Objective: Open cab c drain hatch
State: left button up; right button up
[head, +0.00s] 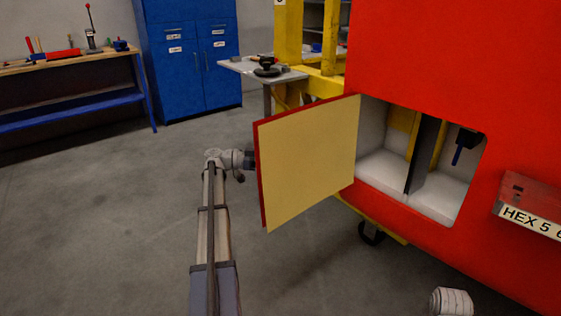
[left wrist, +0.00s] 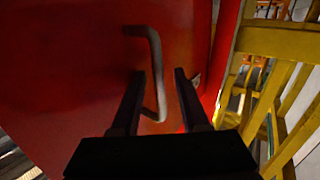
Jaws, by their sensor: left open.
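The drain hatch door (head: 308,160) on the red cab (head: 430,60) stands wide open, swung out to the left with its cream inner face towards the head camera. Its red outer face (left wrist: 70,70) fills much of the left wrist view and carries a grey bar handle (left wrist: 156,62). My left gripper (left wrist: 160,74) is open, with one finger on each side of the handle. In the head view the door hides my left fingers; whether they touch the handle is unclear. My right gripper is out of view.
A red box lettered "HEX 5 6" (head: 525,210) is at the right of the opening. A yellow frame (head: 289,40) and a small grey table (head: 235,67) stand behind the door. A blue cabinet (head: 190,70) and workbench (head: 70,62) are farther back. Floor at left is clear.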

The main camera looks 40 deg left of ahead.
pick_arm(q)
jog(key=v, duration=0.7)
jog(key=shift+s+a, duration=0.15)
jog(key=shift+a, duration=0.1)
